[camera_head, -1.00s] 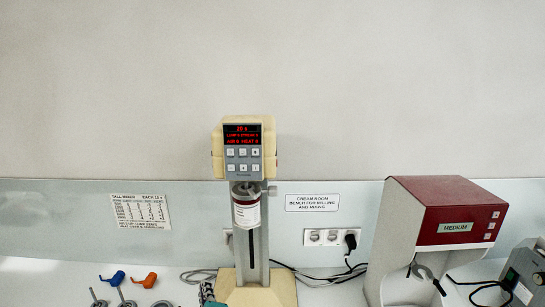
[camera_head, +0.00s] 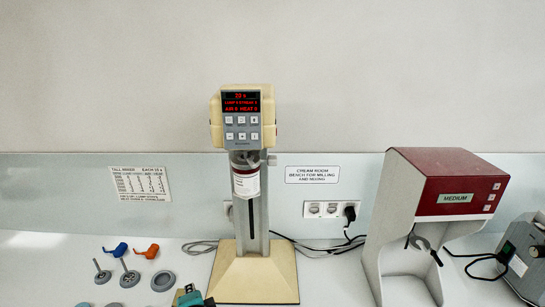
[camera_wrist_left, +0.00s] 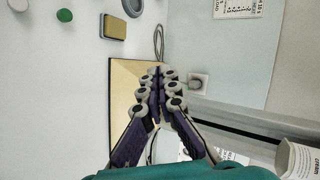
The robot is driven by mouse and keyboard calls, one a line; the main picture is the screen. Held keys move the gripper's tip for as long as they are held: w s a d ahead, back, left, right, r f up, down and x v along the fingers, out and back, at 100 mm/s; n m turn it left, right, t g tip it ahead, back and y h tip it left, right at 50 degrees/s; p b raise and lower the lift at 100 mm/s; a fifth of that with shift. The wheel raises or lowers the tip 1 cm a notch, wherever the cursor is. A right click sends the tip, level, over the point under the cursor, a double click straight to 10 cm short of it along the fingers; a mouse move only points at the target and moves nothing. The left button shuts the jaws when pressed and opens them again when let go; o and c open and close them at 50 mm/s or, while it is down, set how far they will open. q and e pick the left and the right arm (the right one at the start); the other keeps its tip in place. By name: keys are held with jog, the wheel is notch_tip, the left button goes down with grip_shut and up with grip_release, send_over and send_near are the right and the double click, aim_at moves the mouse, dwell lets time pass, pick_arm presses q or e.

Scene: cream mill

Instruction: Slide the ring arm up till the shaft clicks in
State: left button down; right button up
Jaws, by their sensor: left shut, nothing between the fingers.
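The tall cream-coloured mixer (camera_head: 242,118) stands at the back of the bench, with a lit red display and a grey column (camera_head: 260,215) on a sloped base (camera_head: 255,280). A labelled white jar (camera_head: 246,181) sits upright just under the head, in front of the column. The ring arm itself is too small or hidden to make out. My left gripper (camera_head: 190,300) shows only partly at the bottom edge, left of the base. In the wrist view the left gripper's (camera_wrist_left: 160,78) fingers are shut together and empty, over the cream base; the jar (camera_wrist_left: 298,158) is at lower right.
A red-topped machine (camera_head: 455,185) stands at right with a grey unit (camera_head: 525,255) beside it. Several discs and shafts and an orange piece (camera_head: 146,252) lie at left. Cables run behind the mixer.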

pick_arm(q)
jog(key=w+d+r+m+t+p, duration=0.4)
jog(key=w+d+r+m, duration=0.2)
jog(key=r+m, duration=0.3)
jog(key=d+r+m+t+h+p, duration=0.5)
jog(key=d+r+m, duration=0.4)
jog(key=d+m, duration=0.5)
jog(key=w+r+t+p, duration=0.1)
jog(key=w+r, duration=0.5)
jog(key=w, duration=0.3)
jog(key=shift+w+r+m+p, duration=0.15)
jog(key=shift+w+m+p, duration=0.15)
jog(key=shift+w+p, duration=0.1)
pick_arm(e)
notch_tip(320, 180, up, 12)
jog(key=shift+d, duration=0.25)
pick_arm(q)
jog(key=shift+d, duration=0.1)
pick_arm(e)
jog(key=shift+w+r, duration=0.1)
jog(key=shift+w, duration=0.05)
